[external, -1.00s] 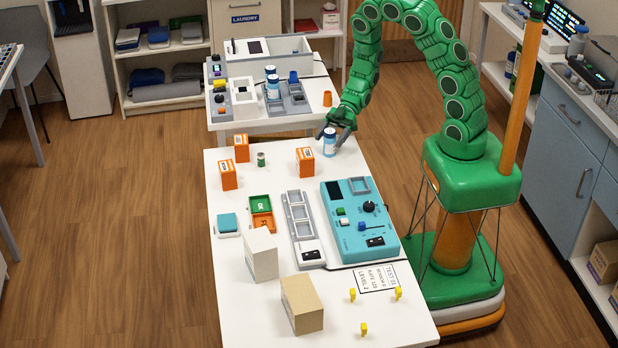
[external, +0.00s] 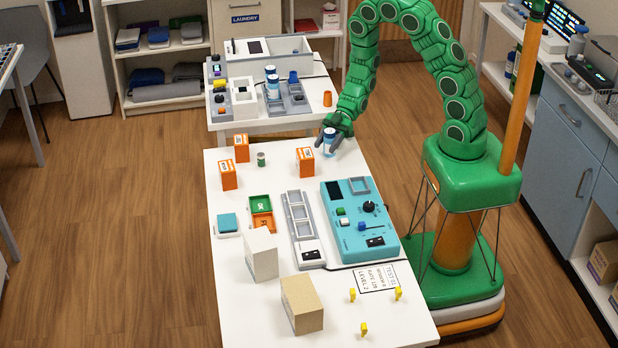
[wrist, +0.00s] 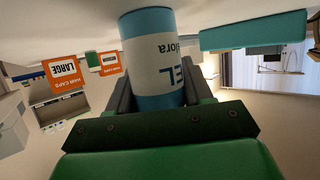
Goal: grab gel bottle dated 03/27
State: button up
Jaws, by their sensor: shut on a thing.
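A white and blue gel bottle (external: 329,142) stands upright at the far right corner of the near white table. My gripper (external: 333,140) is around it from above and to the right, with its dark fingers shut on the bottle. In the wrist view the bottle (wrist: 155,58) fills the space between the two fingers (wrist: 158,95). Its label appears upside down and shows "EL" and "ora". No date can be read on it. More bottles with blue lids (external: 272,85) stand on the far table, and their labels are too small to read.
Orange boxes (external: 306,161) and a small green jar (external: 261,159) stand left of my gripper. A teal panel (external: 360,220) and grey tray (external: 303,228) lie nearer. White (external: 262,255) and brown boxes (external: 303,304) stand at the front. The far table (external: 225,126) is close behind.

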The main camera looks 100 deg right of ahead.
jog(key=shift+r, duration=0.1)
jog(key=shift+r, duration=4.9)
